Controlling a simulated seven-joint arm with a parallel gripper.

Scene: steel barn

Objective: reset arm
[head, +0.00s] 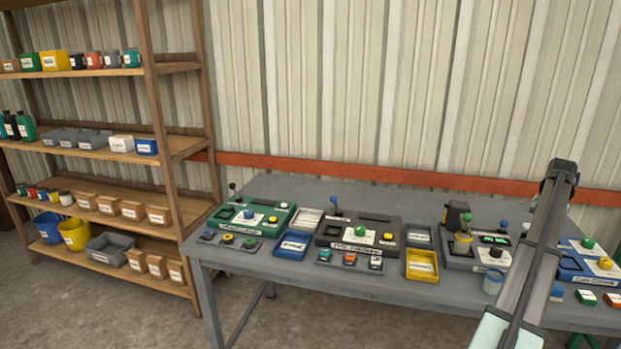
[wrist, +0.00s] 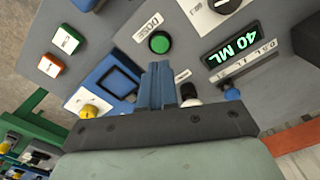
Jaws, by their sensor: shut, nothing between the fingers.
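My gripper (wrist: 157,70) is in the wrist view, its two blue-grey fingers pressed together with nothing between them. The fingertips point toward a grey panel with a green button (wrist: 159,42) marked DOSE. Whether they touch anything below is unclear. A lit display (wrist: 232,43) reading 40 ML lies to the right of the button. In the head view my arm rises at the right, in front of the bench; the gripper itself cannot be made out there.
A grey workbench (head: 390,287) carries a green device (head: 285,215), a dark device (head: 327,240), a dispenser (head: 452,262) and a blue device (head: 570,265). A yellow tray (head: 421,275) and blue tray (head: 291,253) lie among them. A wooden shelf (head: 180,147) with bins stands left.

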